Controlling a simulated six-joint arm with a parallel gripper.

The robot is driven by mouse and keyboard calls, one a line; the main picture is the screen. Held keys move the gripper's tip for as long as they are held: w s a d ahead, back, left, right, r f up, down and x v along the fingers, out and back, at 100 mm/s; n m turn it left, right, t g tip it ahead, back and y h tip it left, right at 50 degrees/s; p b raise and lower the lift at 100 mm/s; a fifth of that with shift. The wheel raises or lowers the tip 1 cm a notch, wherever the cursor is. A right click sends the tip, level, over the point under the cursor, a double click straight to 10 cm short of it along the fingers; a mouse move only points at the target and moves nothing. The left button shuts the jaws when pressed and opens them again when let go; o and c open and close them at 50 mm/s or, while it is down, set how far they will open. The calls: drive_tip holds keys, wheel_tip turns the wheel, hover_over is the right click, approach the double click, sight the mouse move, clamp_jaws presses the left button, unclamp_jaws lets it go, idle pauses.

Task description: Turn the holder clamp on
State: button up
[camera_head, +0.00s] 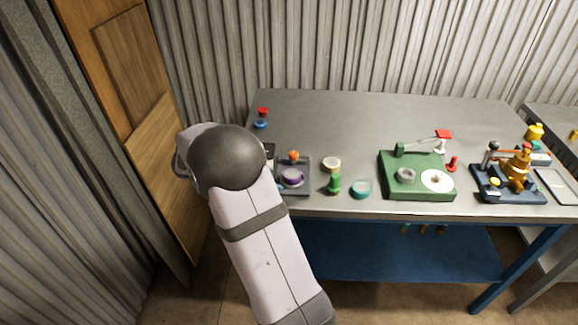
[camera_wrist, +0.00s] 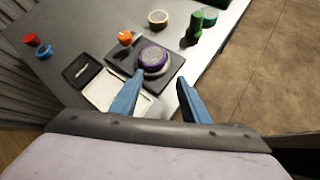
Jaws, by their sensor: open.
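I cannot tell for certain which part is the holder clamp. A dark square plate (camera_head: 304,187) carries a purple round piece (camera_head: 292,177) in a pale ring and an orange knob (camera_head: 294,156) beside it. The wrist view also shows the plate (camera_wrist: 169,77), the purple piece (camera_wrist: 153,57) and the orange knob (camera_wrist: 125,38). My gripper (camera_wrist: 160,78) is open and empty, its two blue fingers apart. The fingertips appear at the plate's near edge, just short of the purple piece; their height above it is unclear.
A flat open case (camera_wrist: 100,88) lies left of the plate. Right of it are a tan ring (camera_head: 332,164), a green piece (camera_head: 334,184) and a teal dish (camera_head: 361,189). A green fixture (camera_head: 418,190) with a red-handled lever stands farther right.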

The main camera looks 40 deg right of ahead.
sight(291, 154)
drive_tip(key=w+d+n+h, duration=0.1)
drive_tip(key=w+d, duration=0.1)
drive_tip(key=w+d+n+h+b, duration=0.1)
drive_tip(key=w+d+n+h, duration=0.1)
drive_tip(key=w+d, duration=0.1)
drive_tip(key=shift+w+d+b, duration=0.15)
drive_tip(key=shift+d+b, duration=0.1)
drive_tip(key=shift+b, duration=0.05)
drive_tip(key=shift+w+d+r+n+t+h, duration=0.25)
drive_tip(key=shift+w+d+n+t+h, duration=0.05)
drive_tip(key=shift+w+d+n, duration=0.1)
drive_tip(key=shift+p+x, duration=0.7)
drive_tip(key=shift+x, duration=2.9)
drive_tip(key=shift+c, duration=0.4)
drive_tip(key=c, duration=1)
